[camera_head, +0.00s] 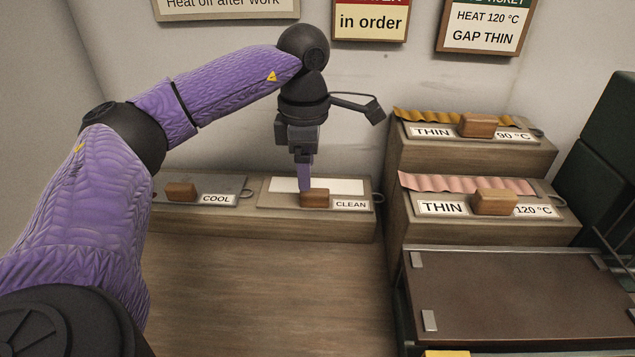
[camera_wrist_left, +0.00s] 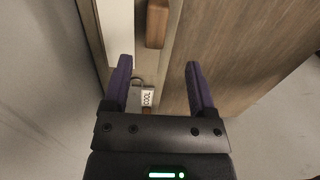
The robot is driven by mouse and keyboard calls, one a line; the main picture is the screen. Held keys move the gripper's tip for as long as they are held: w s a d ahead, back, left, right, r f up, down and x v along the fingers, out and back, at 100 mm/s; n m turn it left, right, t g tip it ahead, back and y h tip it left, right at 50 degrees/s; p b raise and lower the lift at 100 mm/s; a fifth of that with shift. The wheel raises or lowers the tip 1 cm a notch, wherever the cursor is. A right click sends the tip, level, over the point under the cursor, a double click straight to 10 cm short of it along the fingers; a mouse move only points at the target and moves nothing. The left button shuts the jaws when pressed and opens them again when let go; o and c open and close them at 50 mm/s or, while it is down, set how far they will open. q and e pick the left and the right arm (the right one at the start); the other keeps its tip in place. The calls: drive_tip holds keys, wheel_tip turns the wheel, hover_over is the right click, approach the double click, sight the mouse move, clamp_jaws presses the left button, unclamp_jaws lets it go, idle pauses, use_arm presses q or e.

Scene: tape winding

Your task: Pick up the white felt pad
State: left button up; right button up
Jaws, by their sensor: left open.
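The white felt pad (camera_head: 345,186) lies on the tray labelled CLEAN on the low wooden ledge. A brown wooden block (camera_head: 315,198) sits at its front edge, apparently its handle. In the left wrist view the white pad (camera_wrist_left: 119,35) and the wooden block (camera_wrist_left: 157,22) show at the top, both cut off by the frame edge. My left gripper (camera_head: 304,186) points down over the pad, close to the block, and overlaps it in the head view. In the wrist view my left gripper (camera_wrist_left: 158,68) is open with nothing between its fingers. My right gripper is not in view.
A dark plate with a wooden block (camera_head: 181,191), labelled COOL, is left of the pad. Wooden shelves at the right hold a gold strip (camera_head: 440,117) and a pink strip (camera_head: 455,182), both labelled THIN. A brown plate (camera_head: 520,295) lies at lower right. The front ledge area is clear.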

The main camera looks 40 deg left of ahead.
sight(315, 191)
use_arm(q)
drive_tip(key=f+b, duration=0.1)
drive_tip(key=f, duration=0.1)
drive_tip(key=w+f+b, duration=0.1)
drive_tip(key=f, duration=0.1)
drive_tip(key=f+b, duration=0.1)
drive_tip(key=f, duration=0.1)
drive_tip(key=shift+w+d+f, duration=0.15)
drive_tip(key=shift+d+f, duration=0.15)
drive_tip(key=shift+r, duration=0.15)
drive_tip(key=shift+c, duration=0.7)
drive_tip(key=c, duration=0.7)
clamp_jaws()
